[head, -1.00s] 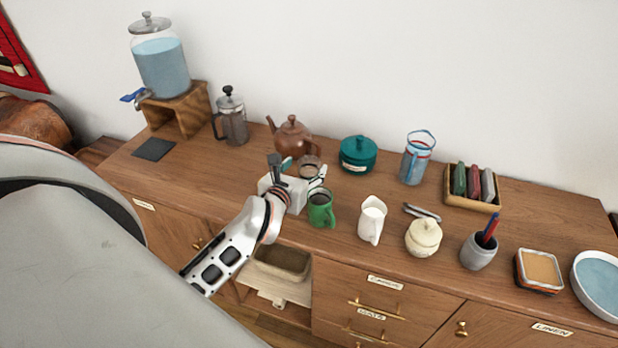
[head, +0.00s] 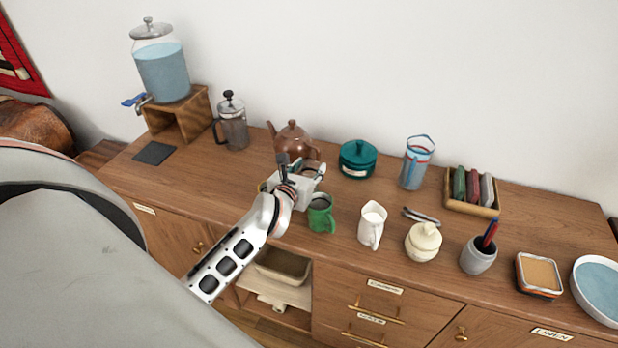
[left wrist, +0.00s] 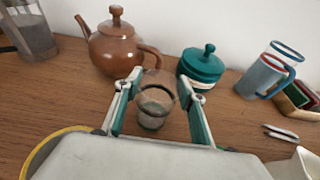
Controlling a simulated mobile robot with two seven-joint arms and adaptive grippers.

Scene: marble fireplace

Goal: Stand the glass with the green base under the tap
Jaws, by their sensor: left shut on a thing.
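The glass with the green base (left wrist: 153,108) is clear with a dark rim and stands upright in the left wrist view. My left gripper (left wrist: 156,101) is shut on it, one finger on each side. In the head view my left gripper (head: 302,168) is over the middle of the sideboard, in front of the brown teapot, and mostly hides the glass. I cannot tell whether the glass touches the wood. The tap (head: 141,101) with a blue handle is on the water dispenser (head: 163,72) at the far left. A dark square mat (head: 154,153) lies below it. My right gripper is not in view.
A green mug (head: 321,217) is close by on the right, a teal pot (head: 357,160) behind. A yellow-rimmed thing (left wrist: 45,145) is beside the gripper. Wood before the press is clear.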

